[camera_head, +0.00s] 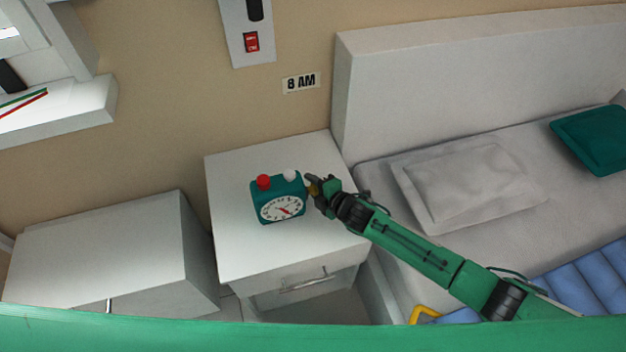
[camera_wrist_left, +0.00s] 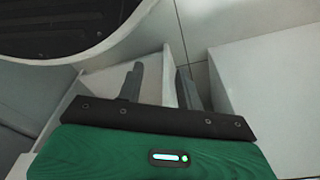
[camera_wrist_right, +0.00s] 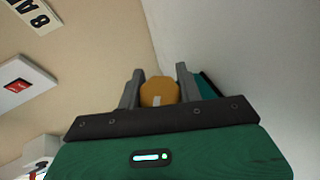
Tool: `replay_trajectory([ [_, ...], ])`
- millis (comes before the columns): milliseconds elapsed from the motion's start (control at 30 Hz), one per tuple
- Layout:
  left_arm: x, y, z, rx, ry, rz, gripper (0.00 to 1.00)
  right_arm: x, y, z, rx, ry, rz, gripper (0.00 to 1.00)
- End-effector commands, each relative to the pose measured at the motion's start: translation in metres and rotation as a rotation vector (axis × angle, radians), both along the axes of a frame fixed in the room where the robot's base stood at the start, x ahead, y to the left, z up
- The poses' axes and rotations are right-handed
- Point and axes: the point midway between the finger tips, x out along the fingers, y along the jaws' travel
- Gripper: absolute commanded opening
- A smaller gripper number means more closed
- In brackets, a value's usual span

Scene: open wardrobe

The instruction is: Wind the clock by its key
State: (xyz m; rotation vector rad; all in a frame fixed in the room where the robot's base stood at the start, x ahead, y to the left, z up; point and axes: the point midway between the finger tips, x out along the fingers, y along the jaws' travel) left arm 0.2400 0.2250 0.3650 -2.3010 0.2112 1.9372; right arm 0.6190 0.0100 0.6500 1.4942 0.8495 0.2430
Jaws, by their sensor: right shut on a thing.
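A teal alarm clock (camera_head: 262,197) with a white face, a red button and a white button on top stands upright on the white nightstand. Its brass-coloured key (camera_head: 311,184) sits at the clock's right side, mostly covered by my right gripper in the head view. My right gripper (camera_head: 314,188) is shut on the key. In the right wrist view the yellow-brown key (camera_wrist_right: 158,92) shows between the two fingers. My left gripper (camera_wrist_left: 160,85) is open and empty in the left wrist view. It is not seen in the head view.
The nightstand (camera_head: 235,245) has bare top around the clock and a drawer handle in front. A bed (camera_head: 380,185) with pillows stands to the right. A white cabinet (camera_head: 100,245) stands left.

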Motion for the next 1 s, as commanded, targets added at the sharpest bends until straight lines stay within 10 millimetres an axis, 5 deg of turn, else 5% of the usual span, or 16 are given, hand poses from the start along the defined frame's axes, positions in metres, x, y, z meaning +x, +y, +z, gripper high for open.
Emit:
replay_trajectory([
  [367, -0.067, 0.025, -0.054, 0.020, 0.016, -0.013, 0.36, 0.000, -0.002, 0.002, -0.036, 0.098, -0.002, 0.13],
  [1000, -0.121, 0.032, -0.049, 0.023, 0.052, -0.020, 0.36, -0.001, -0.002, -0.001, -0.087, 0.256, -0.002, 0.13],
])
